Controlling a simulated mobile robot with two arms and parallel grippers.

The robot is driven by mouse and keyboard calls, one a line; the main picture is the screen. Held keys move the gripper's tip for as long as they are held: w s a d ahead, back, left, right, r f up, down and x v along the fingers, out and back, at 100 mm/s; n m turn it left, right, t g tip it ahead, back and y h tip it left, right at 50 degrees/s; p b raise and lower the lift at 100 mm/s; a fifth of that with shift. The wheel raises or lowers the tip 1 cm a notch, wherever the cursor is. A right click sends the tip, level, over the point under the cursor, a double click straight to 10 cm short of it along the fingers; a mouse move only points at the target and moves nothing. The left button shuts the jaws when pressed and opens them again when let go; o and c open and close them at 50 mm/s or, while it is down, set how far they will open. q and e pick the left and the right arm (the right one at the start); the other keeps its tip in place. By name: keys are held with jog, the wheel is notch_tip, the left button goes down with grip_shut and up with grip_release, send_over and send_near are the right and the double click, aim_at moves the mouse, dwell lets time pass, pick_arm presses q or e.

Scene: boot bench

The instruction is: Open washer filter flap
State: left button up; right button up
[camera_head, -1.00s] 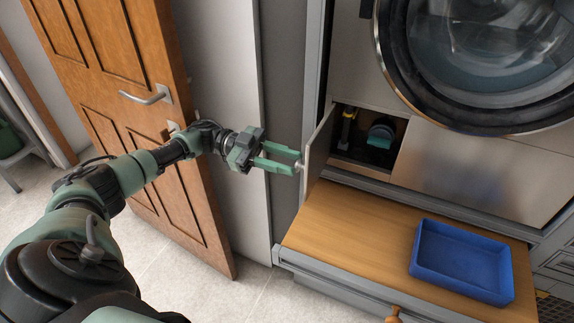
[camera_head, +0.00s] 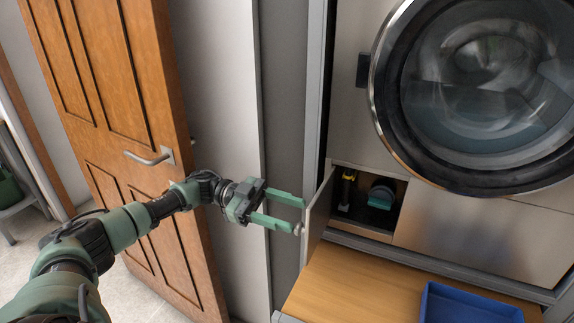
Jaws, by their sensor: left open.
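The washer filter flap (camera_head: 317,217) stands swung open to the left, with a small knob (camera_head: 298,229) on its outer face. Behind it the filter recess (camera_head: 368,203) is exposed, with a grey-teal round filter cap (camera_head: 381,196) and a yellow-topped part (camera_head: 348,176) inside. My left gripper (camera_head: 295,213) is open, just left of the flap, its green fingers pointing right. The lower fingertip is close to the knob; I cannot tell whether they touch. My right gripper is not in view.
The washer door (camera_head: 490,80) is above right of the recess. A wooden pull-out shelf (camera_head: 365,288) lies below, with a blue tray (camera_head: 470,303) on it. A brown panelled door (camera_head: 110,130) stands behind my left arm, beside a pale wall panel (camera_head: 215,100).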

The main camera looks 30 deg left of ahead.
pick_arm(q)
notch_tip(320, 180, up, 16)
jog(key=shift+r, duration=0.25)
dwell(0.4)
jog(key=shift+f, duration=0.1)
